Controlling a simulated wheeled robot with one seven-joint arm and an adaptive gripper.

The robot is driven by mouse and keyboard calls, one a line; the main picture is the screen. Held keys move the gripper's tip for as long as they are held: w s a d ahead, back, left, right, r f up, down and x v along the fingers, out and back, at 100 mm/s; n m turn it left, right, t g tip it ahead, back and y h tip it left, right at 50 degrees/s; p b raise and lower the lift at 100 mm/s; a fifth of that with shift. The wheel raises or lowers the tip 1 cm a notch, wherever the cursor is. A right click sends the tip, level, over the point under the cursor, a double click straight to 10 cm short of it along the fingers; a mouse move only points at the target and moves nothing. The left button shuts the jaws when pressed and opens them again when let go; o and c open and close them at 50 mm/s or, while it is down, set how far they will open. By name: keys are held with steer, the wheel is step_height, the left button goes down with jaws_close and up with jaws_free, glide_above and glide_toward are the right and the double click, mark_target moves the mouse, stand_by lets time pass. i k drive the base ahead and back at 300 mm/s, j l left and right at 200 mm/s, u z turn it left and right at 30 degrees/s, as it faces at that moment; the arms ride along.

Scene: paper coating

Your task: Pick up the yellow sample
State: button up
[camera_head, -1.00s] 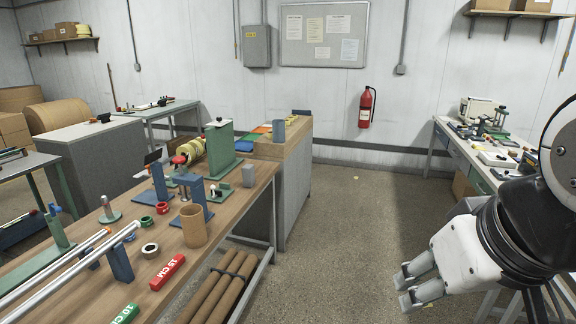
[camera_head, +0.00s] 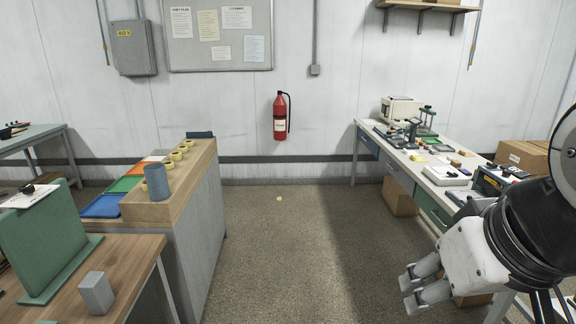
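My gripper (camera_head: 408,290) hangs in the lower right, in front of the right bench. Its two fingers point left and look apart, with nothing seen between them. A small flat yellow piece (camera_head: 417,158) lies on the right bench, well beyond my gripper. A small pale yellow piece (camera_head: 279,198) lies on the floor near the back wall. Several yellow rings (camera_head: 176,157) stand on the left cabinet. I cannot tell which of these is the yellow sample.
The right bench (camera_head: 451,197) holds instruments and small blocks. The left cabinet (camera_head: 190,208) bears coloured sheets and a grey-blue cylinder (camera_head: 156,181). A green stand (camera_head: 45,240) is on the left table. The floor between (camera_head: 285,250) is mostly clear. A fire extinguisher (camera_head: 280,117) hangs on the wall.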

mark_target(418, 160)
steer(key=i, duration=1.9)
steer(key=i+l+z, duration=0.1)
steer(key=i+z, duration=0.35)
steer(key=i, duration=1.35)
steer(key=i+l+u, duration=0.1)
steer(key=i+l, duration=0.2)
steer(key=i+l+u, duration=0.1)
steer(key=i+l, duration=0.2)
steer(key=l, duration=0.15)
steer(key=i+l, duration=0.25)
steer(key=l, duration=0.15)
steer(key=u, duration=0.05)
